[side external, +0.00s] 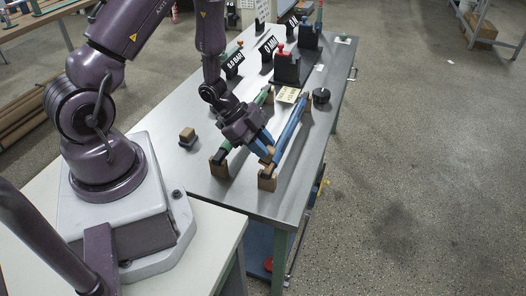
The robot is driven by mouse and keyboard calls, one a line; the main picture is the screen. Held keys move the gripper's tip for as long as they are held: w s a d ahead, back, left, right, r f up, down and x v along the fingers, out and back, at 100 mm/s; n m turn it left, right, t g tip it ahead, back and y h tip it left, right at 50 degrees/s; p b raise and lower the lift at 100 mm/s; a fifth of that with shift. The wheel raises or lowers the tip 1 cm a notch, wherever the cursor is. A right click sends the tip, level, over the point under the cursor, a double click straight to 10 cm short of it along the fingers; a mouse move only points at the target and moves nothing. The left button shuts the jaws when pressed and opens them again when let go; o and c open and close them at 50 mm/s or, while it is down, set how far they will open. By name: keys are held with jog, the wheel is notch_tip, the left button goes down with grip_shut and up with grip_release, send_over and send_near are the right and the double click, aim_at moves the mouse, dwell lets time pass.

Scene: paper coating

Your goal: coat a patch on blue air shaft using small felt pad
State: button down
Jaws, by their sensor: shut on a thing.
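The blue air shaft (290,128) lies lengthwise on wooden supports near the right edge of the grey bench. My gripper (267,151), with blue fingers, is beside the near end of the blue shaft, pointing down towards it. It is shut on a small tan piece, seemingly the small felt pad (267,157), which shows only in part between the fingertips. The pad is very close to the shaft; I cannot tell whether they touch. No coated patch can be made out at this size.
A green shaft (224,148) on wooden supports lies left of the blue one, partly behind my gripper. A small brown block (187,134) stands further left. A round black object (321,96) and a pale card (289,95) lie behind. Black signs (268,46) stand farther back.

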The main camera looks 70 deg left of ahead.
jog(key=shift+r, duration=1.9)
jog(key=shift+f, duration=0.5)
